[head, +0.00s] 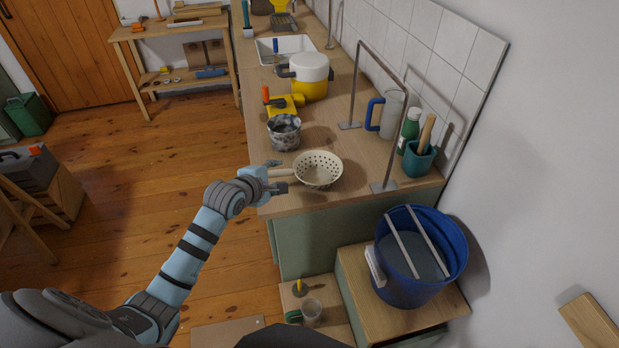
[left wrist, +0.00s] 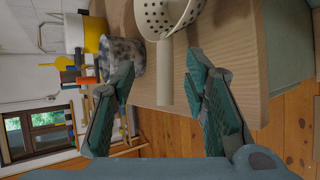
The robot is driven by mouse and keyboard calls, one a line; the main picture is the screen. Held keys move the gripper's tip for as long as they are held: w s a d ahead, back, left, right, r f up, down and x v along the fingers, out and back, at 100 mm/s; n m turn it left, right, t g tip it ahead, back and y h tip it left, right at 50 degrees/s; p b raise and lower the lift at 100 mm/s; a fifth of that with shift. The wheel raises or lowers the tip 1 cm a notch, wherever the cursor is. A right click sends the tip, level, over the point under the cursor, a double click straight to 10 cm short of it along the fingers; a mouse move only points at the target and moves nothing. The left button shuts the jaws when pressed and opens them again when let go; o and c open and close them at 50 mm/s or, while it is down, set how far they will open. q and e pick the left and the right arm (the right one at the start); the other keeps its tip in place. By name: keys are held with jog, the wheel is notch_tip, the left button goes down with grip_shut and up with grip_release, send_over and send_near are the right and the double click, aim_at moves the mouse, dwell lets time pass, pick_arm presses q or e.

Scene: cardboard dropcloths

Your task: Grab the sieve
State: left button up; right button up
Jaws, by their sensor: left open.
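The sieve (head: 318,169) is a cream bowl with dark round holes and a straight pale handle. It sits near the front end of the wooden counter (head: 352,179), its handle pointing left toward the counter's edge. My left gripper (head: 276,177) is open at the handle. In the left wrist view the sieve (left wrist: 162,16) is at the top, and its handle (left wrist: 165,75) points down into the gap between the open fingers of the gripper (left wrist: 158,90). The fingers appear apart from the handle. My right gripper is not in view.
A speckled pot (head: 284,132) stands just behind the sieve. A metal frame (head: 384,187), a teal cup (head: 418,160) and a grey mug (head: 391,113) stand to the right. A blue bucket (head: 446,250) is below on a wooden box. The counter between sieve and frame is clear.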

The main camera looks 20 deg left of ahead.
aim_at(285, 173)
pick_arm(q)
jog(key=x, duration=0.2)
jog(key=b+x, duration=0.1)
jog(key=x, duration=0.1)
jog(key=b+x, duration=0.1)
jog(key=x, duration=0.1)
jog(key=shift+s+f, duration=0.1)
jog(key=shift+f, duration=0.4)
jog(key=shift+r, duration=0.1)
grip_shut()
